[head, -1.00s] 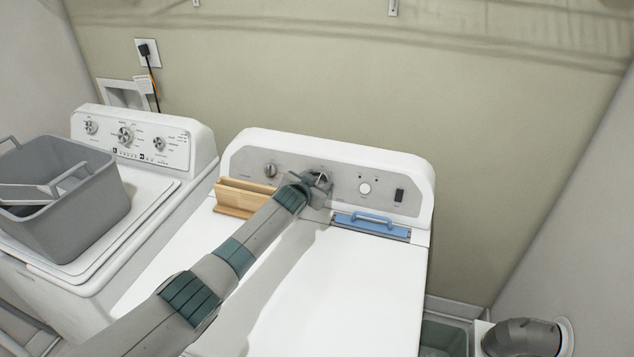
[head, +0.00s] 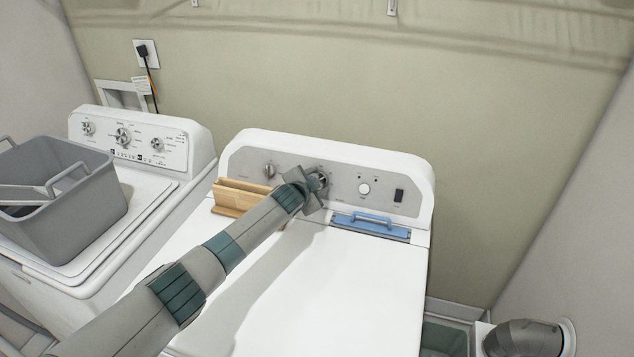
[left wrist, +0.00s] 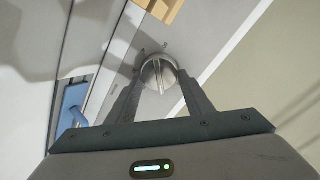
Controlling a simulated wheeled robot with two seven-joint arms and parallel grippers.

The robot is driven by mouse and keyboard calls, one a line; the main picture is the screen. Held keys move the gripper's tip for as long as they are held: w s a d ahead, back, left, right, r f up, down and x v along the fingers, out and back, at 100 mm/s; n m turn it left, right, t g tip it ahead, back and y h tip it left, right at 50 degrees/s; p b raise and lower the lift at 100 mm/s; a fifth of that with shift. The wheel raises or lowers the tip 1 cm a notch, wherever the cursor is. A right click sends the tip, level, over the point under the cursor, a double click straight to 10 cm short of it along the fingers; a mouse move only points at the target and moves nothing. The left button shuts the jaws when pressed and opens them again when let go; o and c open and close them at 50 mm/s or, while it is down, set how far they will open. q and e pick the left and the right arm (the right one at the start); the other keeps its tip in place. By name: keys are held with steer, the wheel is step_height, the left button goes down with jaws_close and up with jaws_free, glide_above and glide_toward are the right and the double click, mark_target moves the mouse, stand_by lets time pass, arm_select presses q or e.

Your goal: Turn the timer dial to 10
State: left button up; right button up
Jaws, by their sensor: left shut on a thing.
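The timer dial, a round silver knob (left wrist: 158,74) with a raised ridge, sits on the grey control panel (head: 345,185) of the dryer (head: 300,270). My left gripper (head: 319,182) is at the dial, with its fingers on either side of it. In the left wrist view the two fingertips (left wrist: 157,76) are closed on the dial. In the head view the gripper hides most of the dial. The numbers around it are too small to read. My right gripper is not in view.
Another knob (head: 269,171), a round white button (head: 364,189) and a dark switch (head: 398,196) are on the panel. A grey basket (head: 75,205) stands on the washer at left.

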arm_select(q)
steer(key=o, duration=1)
steer(key=shift+o, duration=0.2)
steer(key=shift+s, duration=0.15)
steer(key=shift+v, duration=1.1)
steer(key=b+v, duration=0.3)
steer(key=v, duration=1.2)
steer(key=shift+b, duration=0.3)
steer(key=shift+r, duration=0.15)
